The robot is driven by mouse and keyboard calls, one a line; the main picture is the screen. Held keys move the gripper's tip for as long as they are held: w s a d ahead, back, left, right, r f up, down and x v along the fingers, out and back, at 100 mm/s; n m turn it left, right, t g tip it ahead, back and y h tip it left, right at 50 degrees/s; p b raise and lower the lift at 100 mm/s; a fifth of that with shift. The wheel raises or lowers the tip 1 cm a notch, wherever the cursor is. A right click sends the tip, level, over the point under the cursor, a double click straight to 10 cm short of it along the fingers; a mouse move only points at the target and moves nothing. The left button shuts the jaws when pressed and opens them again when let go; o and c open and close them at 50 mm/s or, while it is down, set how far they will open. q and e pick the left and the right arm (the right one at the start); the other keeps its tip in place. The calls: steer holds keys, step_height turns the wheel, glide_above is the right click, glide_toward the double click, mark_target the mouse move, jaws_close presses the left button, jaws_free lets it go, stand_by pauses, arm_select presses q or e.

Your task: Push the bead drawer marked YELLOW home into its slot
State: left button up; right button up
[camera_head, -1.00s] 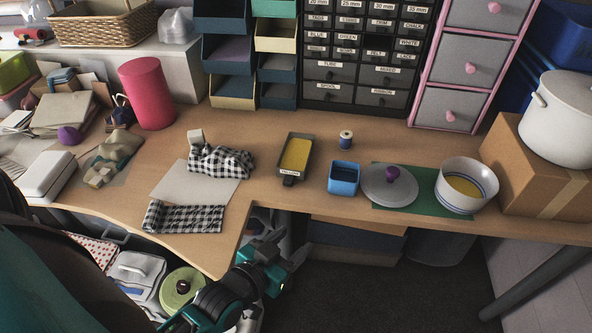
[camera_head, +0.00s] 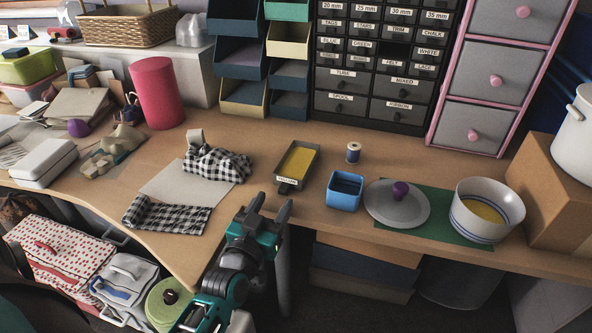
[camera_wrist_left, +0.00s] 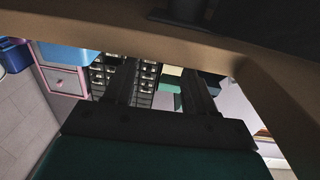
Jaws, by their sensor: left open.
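The bead drawer (camera_head: 296,162), a grey tray of yellow beads, lies on the tabletop, out of the cabinet. Its white label (camera_head: 287,181) and dark pull face the front edge; the lettering is too small to read surely. The black cabinet (camera_head: 319,85) with labelled drawers stands behind it. A dark, unlabelled cell (camera_head: 394,47) between GREEN and WHITE looks like an empty slot. My left gripper (camera_head: 267,205) is open and empty at the table's front edge, nearer me than the drawer. Its spread fingers show in the left wrist view (camera_wrist_left: 158,88). My right gripper is not in view.
Right of the drawer stand a thread spool (camera_head: 353,153), a blue box (camera_head: 345,191), a grey lid (camera_head: 396,206) and a white bowl (camera_head: 486,209). Checked cloth (camera_head: 217,163) lies left. The tabletop between drawer and cabinet is mostly clear.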

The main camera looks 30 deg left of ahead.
mark_target(282, 191)
arm_select(q)
steer(key=w, duration=0.3)
steer(key=w+b, duration=0.1)
steer(key=w, duration=0.1)
steer(key=shift+a+f, duration=0.1)
steer(key=shift+a, duration=0.3)
jaws_close()
